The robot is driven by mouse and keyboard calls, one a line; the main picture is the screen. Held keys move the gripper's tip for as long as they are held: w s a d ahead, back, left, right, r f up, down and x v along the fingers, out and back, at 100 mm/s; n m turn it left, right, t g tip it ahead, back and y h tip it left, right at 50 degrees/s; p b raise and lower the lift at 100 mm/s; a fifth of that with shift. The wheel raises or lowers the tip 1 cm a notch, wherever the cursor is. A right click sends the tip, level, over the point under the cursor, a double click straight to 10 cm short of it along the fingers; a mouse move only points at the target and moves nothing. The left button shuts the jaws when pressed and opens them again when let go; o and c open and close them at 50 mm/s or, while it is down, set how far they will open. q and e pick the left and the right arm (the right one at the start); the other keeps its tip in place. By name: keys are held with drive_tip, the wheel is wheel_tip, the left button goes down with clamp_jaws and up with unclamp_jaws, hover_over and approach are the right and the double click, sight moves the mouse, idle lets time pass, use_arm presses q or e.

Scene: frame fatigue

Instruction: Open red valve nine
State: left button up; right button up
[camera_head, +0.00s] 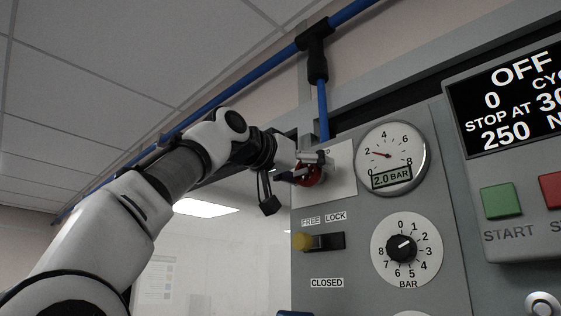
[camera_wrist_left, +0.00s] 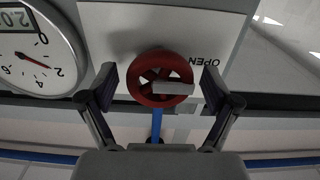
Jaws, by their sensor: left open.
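The red valve (camera_head: 311,174) is a round spoked handwheel on a white plate (camera_head: 340,168) on the grey panel, left of the pressure gauge. In the left wrist view the red valve (camera_wrist_left: 146,94) sits between the spread fingers of my left gripper (camera_wrist_left: 160,92), with a grey bar across its right side. The word OPEN is printed on the plate beside it. My left gripper (camera_head: 302,167) is open, at the wheel, and hides part of it in the head view. Whether the fingers touch the rim cannot be told. My right gripper is in neither view.
A gauge (camera_head: 391,158) reads 2.0 BAR. Below are a black dial (camera_head: 401,248) and a yellow-tipped FREE/LOCK lever (camera_head: 303,241). A control box with an OFF display (camera_head: 510,97) and green START button (camera_head: 502,201) stands out at right. A blue pipe (camera_head: 323,112) comes down above the valve.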

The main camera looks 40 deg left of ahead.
use_arm(q)
drive_tip(key=m, duration=0.3)
drive_tip(key=shift+m, duration=0.4)
drive_tip(key=shift+s+f+m+b, duration=0.4)
drive_tip(key=shift+s+b, duration=0.3)
drive_tip(key=shift+b, duration=0.15)
drive_tip(key=s+m+b, duration=0.2)
drive_tip(key=s, duration=0.5)
drive_tip(key=shift+a+r+b, duration=0.2)
drive_tip(key=shift+a+b, duration=0.1)
drive_tip(key=shift+a, duration=0.05)
drive_tip(key=shift+s, duration=0.1)
